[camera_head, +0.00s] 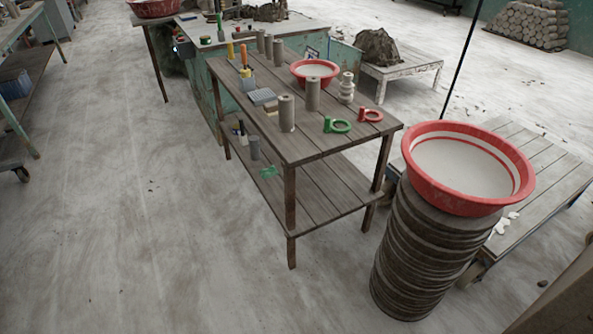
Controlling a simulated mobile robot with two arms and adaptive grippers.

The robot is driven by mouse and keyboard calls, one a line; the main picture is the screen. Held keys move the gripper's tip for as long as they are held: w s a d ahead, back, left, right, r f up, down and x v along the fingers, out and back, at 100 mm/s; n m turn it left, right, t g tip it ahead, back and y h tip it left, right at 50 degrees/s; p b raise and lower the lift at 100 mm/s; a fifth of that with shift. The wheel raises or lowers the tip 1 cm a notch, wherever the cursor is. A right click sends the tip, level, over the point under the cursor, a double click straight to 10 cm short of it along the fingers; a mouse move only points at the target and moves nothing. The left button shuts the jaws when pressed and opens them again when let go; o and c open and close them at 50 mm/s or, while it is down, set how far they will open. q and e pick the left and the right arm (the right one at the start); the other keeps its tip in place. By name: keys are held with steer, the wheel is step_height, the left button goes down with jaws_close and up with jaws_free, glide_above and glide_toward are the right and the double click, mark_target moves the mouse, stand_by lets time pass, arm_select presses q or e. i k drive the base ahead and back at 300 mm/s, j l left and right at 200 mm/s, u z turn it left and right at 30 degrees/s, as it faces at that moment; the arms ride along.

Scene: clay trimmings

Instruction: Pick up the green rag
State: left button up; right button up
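A small, crumpled-looking green piece (268,172) lies on the near left end of the lower shelf of the wooden table (330,150). It looks like the green rag, but it is too small to be sure. A green ring-shaped object with a tab (338,126) lies on the tabletop, beside a similar red one (370,115). Neither of my grippers is in view.
Clay cylinders (287,113) and a red-rimmed basin (315,70) stand on the tabletop. A large red-rimmed basin (466,168) sits on a tall stack of round slabs (420,255) at the right. The floor left of the table is clear.

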mark_target(265, 173)
steer(key=i+j+z, duration=0.25)
steer(key=z, duration=0.2)
steer(key=i+j+z, duration=0.2)
steer(key=j+z, duration=0.2)
steer(key=i+j+z, duration=0.1)
steer(key=j, duration=0.4)
steer(key=i+j+z, duration=0.1)
steer(key=j, duration=0.35)
steer(key=i+j, duration=0.25)
steer(key=j, duration=0.25)
steer(key=i+j+z, duration=0.15)
steer(key=j, duration=0.35)
steer(key=j+z, duration=0.1)
steer(key=j, duration=0.4)
steer(key=i+j+z, duration=0.1)
steer(key=j, duration=0.45)
